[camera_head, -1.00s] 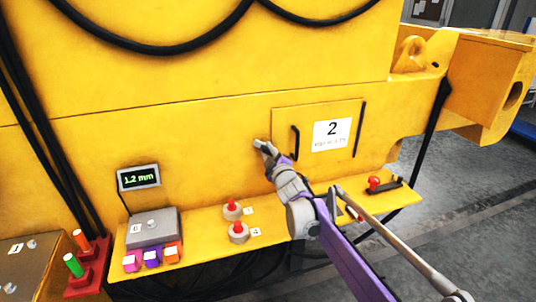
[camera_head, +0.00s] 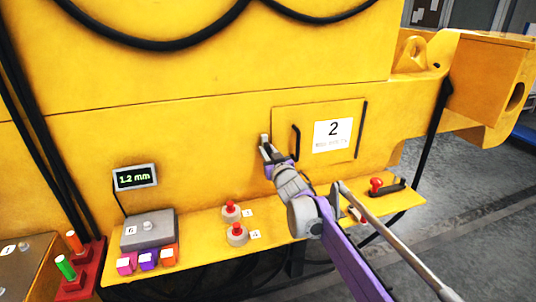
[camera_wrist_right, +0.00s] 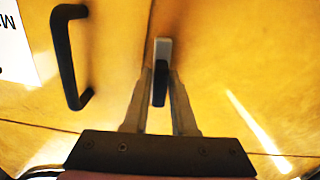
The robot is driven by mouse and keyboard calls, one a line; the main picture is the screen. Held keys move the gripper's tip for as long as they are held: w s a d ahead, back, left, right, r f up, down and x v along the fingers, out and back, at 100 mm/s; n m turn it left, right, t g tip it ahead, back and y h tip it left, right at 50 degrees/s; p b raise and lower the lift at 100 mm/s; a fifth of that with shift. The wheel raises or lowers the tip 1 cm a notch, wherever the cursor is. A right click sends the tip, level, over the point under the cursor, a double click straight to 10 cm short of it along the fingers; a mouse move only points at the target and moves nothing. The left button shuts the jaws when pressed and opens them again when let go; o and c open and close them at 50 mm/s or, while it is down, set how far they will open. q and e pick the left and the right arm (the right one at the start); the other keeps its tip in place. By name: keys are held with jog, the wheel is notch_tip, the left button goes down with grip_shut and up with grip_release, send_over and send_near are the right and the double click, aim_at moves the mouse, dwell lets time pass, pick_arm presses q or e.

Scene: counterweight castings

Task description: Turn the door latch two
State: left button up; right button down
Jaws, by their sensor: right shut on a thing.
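The door marked 2 (camera_head: 290,118) is a yellow panel set flush in the yellow machine face, with a black handle (camera_head: 296,143) near its left edge. Its latch (camera_head: 264,138) is a small grey and black lever just left of the door. My right gripper (camera_head: 267,152) is at the latch. In the right wrist view, its two fingers (camera_wrist_right: 159,85) stand on either side of the latch (camera_wrist_right: 163,48) and are shut on it. The latch looks upright in the head view, its lower part partly hidden by the fingers. My left gripper is not in view.
A yellow ledge below holds red-topped knobs (camera_head: 237,233), a grey box (camera_head: 150,230) with coloured blocks in front and a red-knobbed lever (camera_head: 376,186). A display (camera_head: 135,177) reads 1.2 mm. The door handle (camera_wrist_right: 66,58) is close beside the right gripper.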

jog(key=shift+m, duration=0.5)
jog(key=c, duration=0.8)
grip_release()
jog(key=b+v, duration=0.1)
jog(key=v, duration=0.9)
jog(key=shift+s+d, duration=0.1)
jog(key=shift+s, duration=0.3)
